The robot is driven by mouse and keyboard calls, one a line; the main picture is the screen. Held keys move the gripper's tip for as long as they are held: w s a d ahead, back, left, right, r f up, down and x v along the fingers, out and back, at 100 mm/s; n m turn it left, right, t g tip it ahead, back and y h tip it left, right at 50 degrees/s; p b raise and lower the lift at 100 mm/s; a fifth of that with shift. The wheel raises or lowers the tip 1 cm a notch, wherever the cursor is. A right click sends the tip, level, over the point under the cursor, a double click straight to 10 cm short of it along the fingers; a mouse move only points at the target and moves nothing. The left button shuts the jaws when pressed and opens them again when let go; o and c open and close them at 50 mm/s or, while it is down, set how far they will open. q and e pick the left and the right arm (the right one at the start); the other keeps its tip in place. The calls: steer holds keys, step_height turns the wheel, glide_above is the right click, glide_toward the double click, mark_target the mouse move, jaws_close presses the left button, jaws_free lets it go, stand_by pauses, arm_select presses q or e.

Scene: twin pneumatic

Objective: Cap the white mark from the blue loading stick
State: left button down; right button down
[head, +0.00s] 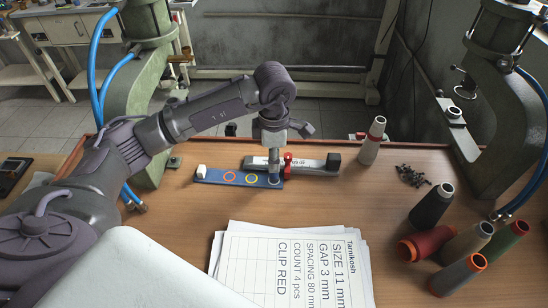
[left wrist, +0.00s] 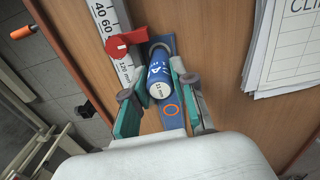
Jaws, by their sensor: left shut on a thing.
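The blue loading stick (head: 213,177) lies flat on the table, with a white block (head: 201,171) at its left end. My left gripper (head: 274,150) points down over that right end. It is shut on a blue-and-white cylinder marked "11 mm" (left wrist: 160,75), held upright at the pale mark. I cannot tell whether the cylinder touches the stick. My right gripper is out of view.
A grey scale bar with a red slider (head: 288,160) and a black end block (head: 334,159) lies just behind the stick. Printed sheets (head: 290,262) lie in front. Thread cones (head: 432,206) and dark screws (head: 412,176) are at right. Green presses (head: 152,100) flank the table.

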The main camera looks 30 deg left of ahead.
arm_select(q)
steer(key=shift+f+b, duration=0.35)
steer(key=shift+f, duration=0.05)
stand_by(0.7)
steer(key=shift+f+b, duration=0.1)
steer(key=shift+b, duration=0.2)
stand_by(0.6)
steer(key=shift+r+p, duration=0.45)
steer(key=shift+r, duration=0.35)
steer(key=shift+r+p, duration=1.05)
steer(key=shift+r, duration=1.2)
